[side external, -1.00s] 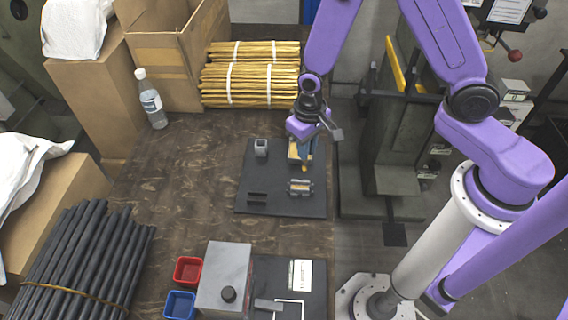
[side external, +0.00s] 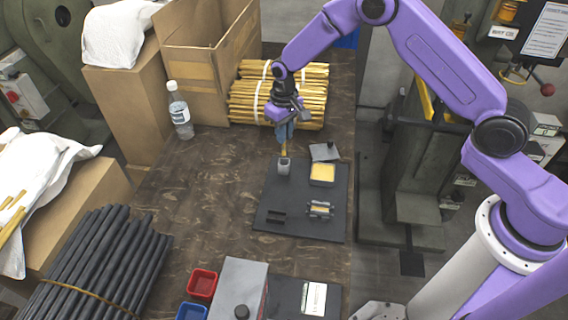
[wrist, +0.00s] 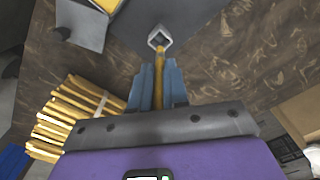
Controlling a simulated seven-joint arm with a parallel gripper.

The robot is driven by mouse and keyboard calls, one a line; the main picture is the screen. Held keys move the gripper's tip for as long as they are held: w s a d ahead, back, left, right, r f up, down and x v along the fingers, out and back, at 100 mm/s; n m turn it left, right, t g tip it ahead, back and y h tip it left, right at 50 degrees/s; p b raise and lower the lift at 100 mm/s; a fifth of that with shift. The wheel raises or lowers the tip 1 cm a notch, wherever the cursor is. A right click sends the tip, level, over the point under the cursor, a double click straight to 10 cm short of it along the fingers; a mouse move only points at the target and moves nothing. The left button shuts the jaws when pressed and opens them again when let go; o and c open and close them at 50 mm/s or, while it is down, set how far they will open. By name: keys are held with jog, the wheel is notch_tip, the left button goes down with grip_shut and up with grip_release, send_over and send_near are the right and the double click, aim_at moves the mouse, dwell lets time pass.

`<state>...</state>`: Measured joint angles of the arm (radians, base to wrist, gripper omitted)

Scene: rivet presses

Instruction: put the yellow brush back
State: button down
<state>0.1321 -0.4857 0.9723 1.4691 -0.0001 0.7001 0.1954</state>
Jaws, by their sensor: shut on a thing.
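My gripper (side external: 285,135) is shut on the yellow brush (side external: 284,151), which points down from the blue fingers. The grey square holder (side external: 283,167) stands on the black board, directly below the brush. In the wrist view the brush (wrist: 159,68) reaches from my gripper (wrist: 157,88) toward the open top of the holder (wrist: 160,38). Its lower end shows at the holder's near rim; I cannot tell whether it is inside or just above. The upper part of the brush is hidden between the fingers.
The black board (side external: 278,228) also bears a yellow-filled tray (side external: 322,173), a grey lid (side external: 324,152) and a small metal fixture (side external: 320,209). Bundled yellow sticks (side external: 245,102) lie behind my gripper. A bottle (side external: 180,110) and cardboard box (side external: 195,75) stand left.

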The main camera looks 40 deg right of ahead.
aim_at(284, 146)
jog(key=shift+f, duration=3.5)
jog(key=shift+f, duration=0.15)
jog(key=c, duration=1.1)
grip_release()
notch_tip(284, 146, up, 12)
jog(key=shift+f, duration=0.25)
jog(key=shift+r, duration=0.4)
